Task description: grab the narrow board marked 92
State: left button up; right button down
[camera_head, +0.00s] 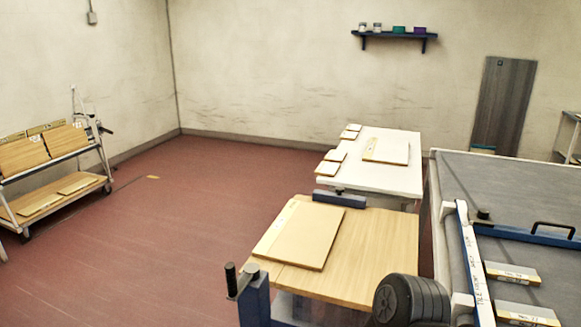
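Two small narrow boards with pale labelled edges lie on the grey-topped table at the right: an upper board (512,273) and a lower board (526,314) near the bottom edge. Their printed labels are too small to read surely, so I cannot tell which, if either, is marked 92. Several other small pale boards lie on the white table, including a small board (327,168) at its left edge; no number is legible on them. Neither of my grippers is in view.
A wooden-topped bench (365,255) holds a wide board (300,235). A blue post (254,300) and black ribbed wheels (412,298) stand at its front. The grey-topped table (490,185) has a blue bar with a black handle (553,229).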

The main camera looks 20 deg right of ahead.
aim_at(502, 271)
jog(key=i+z, duration=0.1)
jog(key=z, duration=0.35)
jog(key=i+j+z, duration=0.1)
jog(key=z, duration=0.3)
jog(key=i+j+z, duration=0.1)
jog(key=z, duration=0.35)
jog(key=j+z, duration=0.2)
jog(key=z, duration=0.2)
jog(key=j+z, duration=0.2)
jog(key=z, duration=0.25)
jog(key=i+j+z, duration=0.1)
jog(key=z, duration=0.3)
jog(key=j+z, duration=0.55)
jog(key=z, duration=0.2)
jog(key=k, duration=0.05)
